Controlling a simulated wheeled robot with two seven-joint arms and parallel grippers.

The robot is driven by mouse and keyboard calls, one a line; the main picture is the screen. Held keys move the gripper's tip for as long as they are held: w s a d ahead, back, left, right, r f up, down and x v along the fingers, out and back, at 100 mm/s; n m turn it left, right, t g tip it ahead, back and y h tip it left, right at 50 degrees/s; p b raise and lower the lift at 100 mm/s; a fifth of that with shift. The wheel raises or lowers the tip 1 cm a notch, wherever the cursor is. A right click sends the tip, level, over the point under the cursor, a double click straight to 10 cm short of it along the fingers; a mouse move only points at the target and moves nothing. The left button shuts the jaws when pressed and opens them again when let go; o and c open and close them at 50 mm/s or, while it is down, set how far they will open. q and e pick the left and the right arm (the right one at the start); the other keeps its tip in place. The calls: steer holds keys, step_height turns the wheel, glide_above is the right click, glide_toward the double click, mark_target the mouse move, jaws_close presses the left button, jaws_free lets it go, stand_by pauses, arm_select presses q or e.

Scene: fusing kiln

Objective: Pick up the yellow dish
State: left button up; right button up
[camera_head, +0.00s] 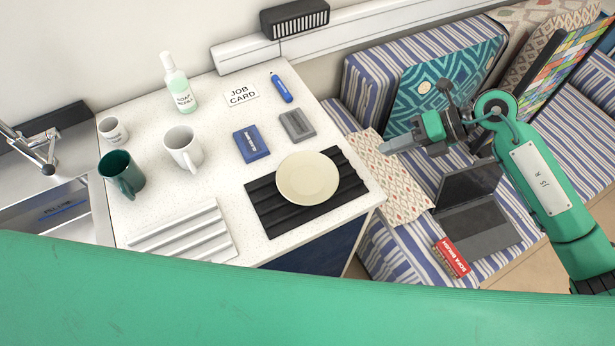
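The yellow dish (308,178) is a pale yellow, round, shallow plate. It lies on a black ridged mat (262,205) near the right end of the white counter. My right gripper (384,148) hangs in the air to the right of the dish, above the striped seat area, with its fingers pointing left toward the counter. It is apart from the dish, and its fingers look close together, but I cannot tell whether they are open or shut. My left gripper is not in view.
On the counter (222,200) stand a green mug (121,174), a white mug (183,149), a small white cup (113,130) and a soap bottle (178,86). A blue box (251,144) and a grey block (297,125) lie behind the dish. A laptop (474,225) sits on the seat.

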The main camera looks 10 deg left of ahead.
steer(key=p, duration=0.2)
glide_toward(334, 170)
steer(key=x, duration=0.3)
steer(key=shift+a+f, duration=0.25)
steer(key=shift+a, duration=0.05)
steer(key=p+x, duration=0.3)
steer(key=x, duration=0.1)
steer(key=shift+s+a+f, duration=0.1)
steer(key=shift+a, duration=0.25)
steer(key=shift+a+f, duration=0.15)
steer(key=shift+f, duration=0.15)
steer(key=shift+c, duration=0.4)
jaws_close()
steer(key=shift+r, duration=0.1)
